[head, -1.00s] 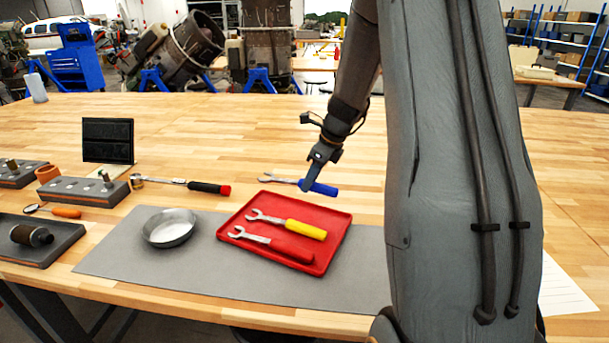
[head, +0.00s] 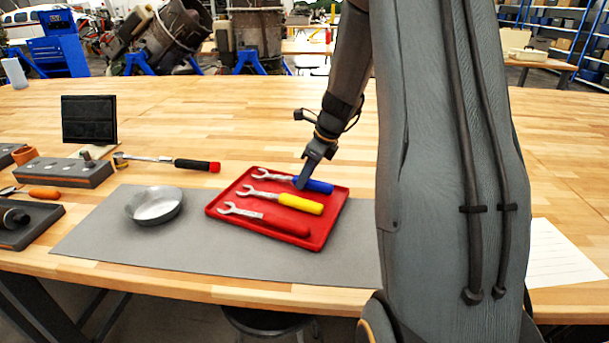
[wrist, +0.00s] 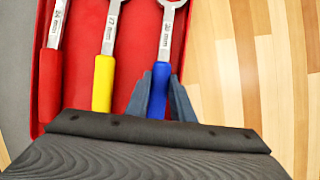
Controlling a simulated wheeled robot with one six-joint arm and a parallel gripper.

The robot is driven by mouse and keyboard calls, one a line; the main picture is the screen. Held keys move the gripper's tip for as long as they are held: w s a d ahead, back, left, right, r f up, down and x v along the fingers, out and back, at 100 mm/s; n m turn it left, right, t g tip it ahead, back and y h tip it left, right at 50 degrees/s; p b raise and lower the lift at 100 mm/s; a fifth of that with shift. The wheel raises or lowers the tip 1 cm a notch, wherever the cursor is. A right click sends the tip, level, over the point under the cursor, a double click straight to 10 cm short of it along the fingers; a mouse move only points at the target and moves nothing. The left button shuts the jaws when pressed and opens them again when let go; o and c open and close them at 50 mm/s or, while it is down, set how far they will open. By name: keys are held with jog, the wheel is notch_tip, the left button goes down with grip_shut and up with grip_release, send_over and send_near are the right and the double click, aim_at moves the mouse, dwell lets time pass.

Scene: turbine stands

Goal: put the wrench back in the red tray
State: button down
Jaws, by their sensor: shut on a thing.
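The blue-handled wrench (head: 318,186) lies in line with the other two wrenches, over the far side of the red tray (head: 330,222). My gripper (head: 303,184) is shut on its blue handle. In the wrist view the fingers (wrist: 166,95) sit on both sides of the blue handle (wrist: 158,92), and the metal part is marked 30 mm or similar. The wrench is at or just above the tray floor; I cannot tell whether it touches. A yellow-handled wrench (head: 300,203) and a red-handled wrench (head: 285,224) lie in the tray beside it.
The tray stands on a grey mat (head: 130,245) with a round metal dish (head: 155,206) to its left. A ratchet with a black and red handle (head: 195,165) lies behind the mat. A paper sheet (head: 560,255) is at right. The table behind the tray is clear.

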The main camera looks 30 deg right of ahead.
jog(key=shift+f, duration=0.25)
dwell(0.4)
jog(key=c, duration=1.5)
grip_release()
jog(key=shift+o, duration=0.5)
jog(key=shift+r, duration=0.1)
jog(key=shift+c, duration=0.2)
jog(key=shift+p+v, duration=1)
jog(key=shift+v, duration=0.15)
jog(key=shift+o, duration=0.7)
jog(key=shift+d+r+p, duration=0.25)
jog(key=shift+r+p, duration=0.05)
jog(key=shift+p, duration=0.05)
jog(key=p+v, duration=0.4)
jog(key=shift+s+a, duration=0.15)
